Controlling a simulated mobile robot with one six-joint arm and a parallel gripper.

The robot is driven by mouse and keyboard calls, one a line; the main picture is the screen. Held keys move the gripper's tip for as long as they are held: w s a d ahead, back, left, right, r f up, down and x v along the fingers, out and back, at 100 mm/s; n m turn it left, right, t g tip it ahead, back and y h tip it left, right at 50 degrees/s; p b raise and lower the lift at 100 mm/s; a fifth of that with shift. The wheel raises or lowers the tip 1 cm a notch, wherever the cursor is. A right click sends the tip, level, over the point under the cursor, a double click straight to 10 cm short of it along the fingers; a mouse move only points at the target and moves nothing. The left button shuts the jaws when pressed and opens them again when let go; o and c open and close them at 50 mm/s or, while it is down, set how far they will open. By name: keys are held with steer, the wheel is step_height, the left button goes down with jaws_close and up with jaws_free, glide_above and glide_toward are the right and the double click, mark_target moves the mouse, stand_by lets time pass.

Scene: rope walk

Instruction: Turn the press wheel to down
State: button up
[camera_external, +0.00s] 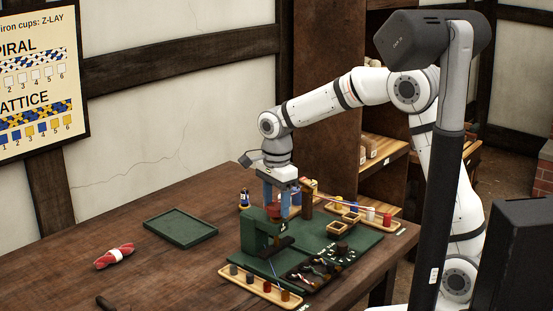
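The green press (256,234) stands upright near the front of the wooden table, on a green board. A small red part, likely its wheel (273,211), shows at its top. My gripper (277,205) points straight down over the press, with its two blue fingers spread to either side of the red part. The fingers look apart, and I cannot tell if they touch the wheel. The far side of the wheel and any marking of its position are hidden or too small to read.
A green tray (180,229) and a red bundle (114,256) lie to the left. A wooden tray with small cups (262,287) is in front. Dark holders with small metal pieces (318,269) and more trays (362,214) are to the right.

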mark_target(277, 206)
steer(key=o, duration=0.3)
step_height(277, 206, up, 8)
steer(key=shift+f, duration=0.1)
stand_by(0.4)
stand_by(0.3)
